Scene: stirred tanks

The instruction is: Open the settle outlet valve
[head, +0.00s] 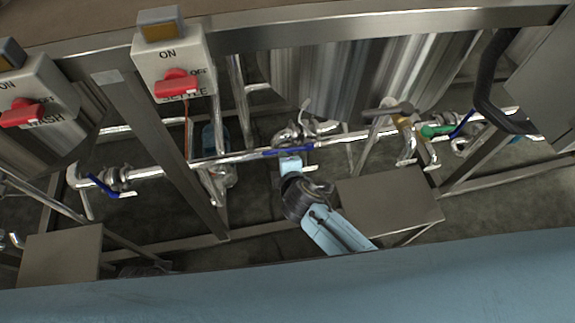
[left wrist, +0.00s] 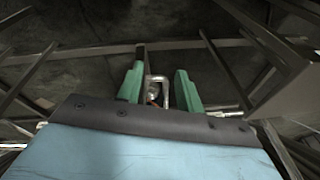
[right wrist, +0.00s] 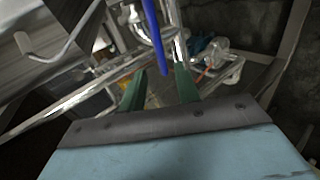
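The settle outlet valve (head: 300,136) sits on the steel pipe near the middle of the head view. Its long blue handle (head: 285,152) lies roughly along the pipe. The handle (right wrist: 153,32) also shows in the right wrist view, with its end near the gap between the fingertips. My right gripper (head: 289,163) is just below the handle in the head view; its green fingers (right wrist: 161,80) are apart and empty. I cannot tell if they touch the handle. My left gripper (left wrist: 158,82) is open and empty over dark floor, outside the head view.
The settle switch box (head: 166,55) with a red knob stands above left. Steel frame posts (head: 165,150) and a grey box (head: 390,203) flank my right arm.

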